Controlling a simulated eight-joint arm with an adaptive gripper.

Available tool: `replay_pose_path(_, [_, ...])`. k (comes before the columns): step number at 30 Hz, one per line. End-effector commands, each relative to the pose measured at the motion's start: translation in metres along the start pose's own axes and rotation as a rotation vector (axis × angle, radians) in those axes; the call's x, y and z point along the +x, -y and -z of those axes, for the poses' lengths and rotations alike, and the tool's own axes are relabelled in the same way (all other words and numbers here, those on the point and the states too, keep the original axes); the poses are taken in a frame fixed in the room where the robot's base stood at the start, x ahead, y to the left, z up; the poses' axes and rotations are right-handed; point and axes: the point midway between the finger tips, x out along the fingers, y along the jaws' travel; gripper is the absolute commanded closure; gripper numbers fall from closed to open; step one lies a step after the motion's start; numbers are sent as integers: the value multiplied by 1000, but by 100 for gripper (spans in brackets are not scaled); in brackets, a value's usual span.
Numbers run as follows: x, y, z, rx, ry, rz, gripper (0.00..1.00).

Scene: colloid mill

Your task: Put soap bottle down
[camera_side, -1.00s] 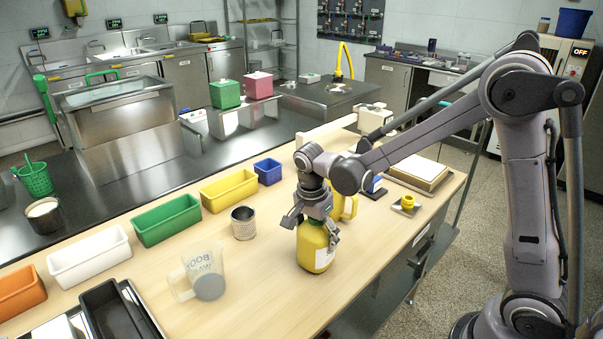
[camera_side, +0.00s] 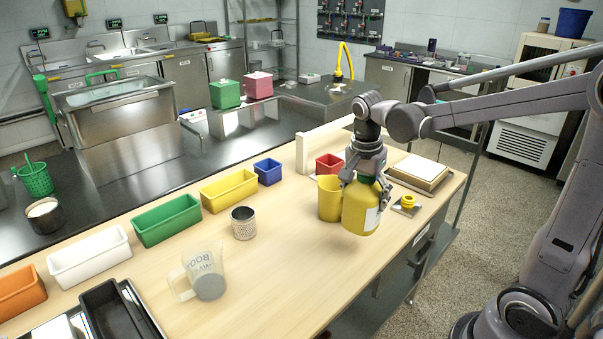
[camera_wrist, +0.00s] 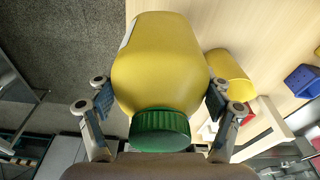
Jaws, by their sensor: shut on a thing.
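The soap bottle (camera_side: 360,208) is yellow with a green cap and a white label. It hangs upright in my gripper (camera_side: 363,176), near the table's right edge in the side view. In the side view it overlaps the yellow jug beside it; whether its base touches the table is hard to tell. In the wrist view the bottle (camera_wrist: 163,65) fills the middle, green cap nearest me, with the fingers of my gripper (camera_wrist: 160,100) on both sides of it.
A yellow jug (camera_side: 328,198) stands just left of the bottle. A red bin (camera_side: 329,165) is behind it, and a small yellow-topped item (camera_side: 407,202) is to the right. A clear measuring jug (camera_side: 205,274) and metal cup (camera_side: 243,223) stand left. The front middle of the wooden table (camera_side: 285,285) is clear.

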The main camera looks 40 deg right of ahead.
Motion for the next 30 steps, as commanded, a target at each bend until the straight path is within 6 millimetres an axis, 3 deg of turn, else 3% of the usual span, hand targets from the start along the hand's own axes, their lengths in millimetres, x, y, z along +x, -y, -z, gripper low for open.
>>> replay_pose_path(5, [6, 11, -10, -181, 11, 23, 81])
replay_pose_path(20, [32, 66, -68, -1029, 21, 149, 81])
replay_pose_path(25, [34, 107, -80, -1304, 6, 196, 81])
replay_pose_path(30, [26, 161, -69, -1412, -2, 214, 81])
